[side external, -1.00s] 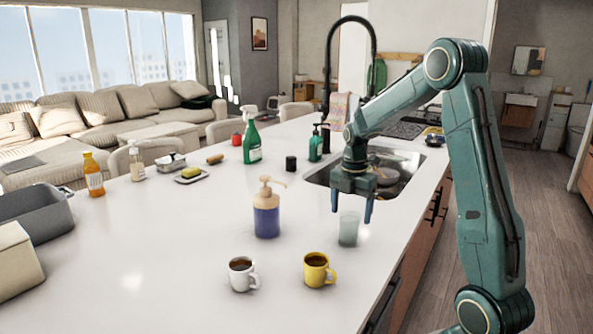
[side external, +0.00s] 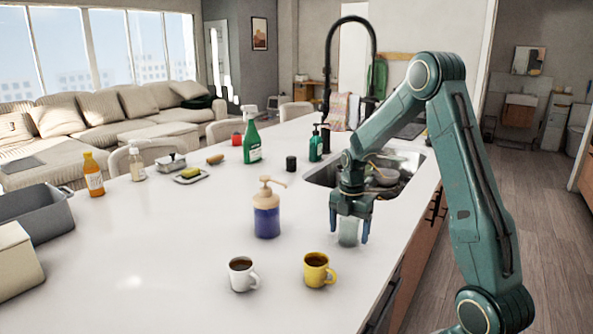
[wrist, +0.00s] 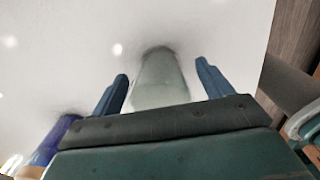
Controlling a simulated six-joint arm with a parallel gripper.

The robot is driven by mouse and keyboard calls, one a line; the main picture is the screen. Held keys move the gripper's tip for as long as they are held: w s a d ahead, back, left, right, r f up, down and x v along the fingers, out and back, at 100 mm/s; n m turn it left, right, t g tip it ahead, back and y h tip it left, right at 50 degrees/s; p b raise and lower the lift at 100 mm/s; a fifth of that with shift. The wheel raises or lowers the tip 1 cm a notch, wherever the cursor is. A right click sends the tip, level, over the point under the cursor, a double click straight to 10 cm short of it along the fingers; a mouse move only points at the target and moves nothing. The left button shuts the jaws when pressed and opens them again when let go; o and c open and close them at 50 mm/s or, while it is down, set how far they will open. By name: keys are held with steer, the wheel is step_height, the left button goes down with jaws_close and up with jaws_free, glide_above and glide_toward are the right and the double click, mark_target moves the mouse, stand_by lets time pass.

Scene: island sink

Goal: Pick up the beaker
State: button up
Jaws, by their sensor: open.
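The beaker (side external: 348,233) is a pale, see-through greenish cup standing upright on the white counter, near its right edge by the sink. My gripper (side external: 348,238) is open and points down over it, with one blue finger on each side. In the wrist view the beaker (wrist: 160,80) stands between the two spread fingers (wrist: 160,90), with a gap showing on both sides. The beaker's upper part is hidden behind my gripper in the side view.
A purple soap pump bottle (side external: 266,212) stands close to the left of the beaker. A white mug (side external: 241,275) and a yellow mug (side external: 317,270) stand in front. The sink (side external: 398,165) with dishes lies behind. The counter's left middle is clear.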

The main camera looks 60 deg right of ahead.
steer(key=shift+c, duration=0.2)
stand_by(0.3)
steer(key=c, duration=1.1)
steer(key=shift+o, duration=0.2)
steer(key=shift+r, duration=0.35)
step_height(320, 180, up, 19)
stand_by(1.5)
steer(key=shift+r, duration=0.15)
stand_by(0.4)
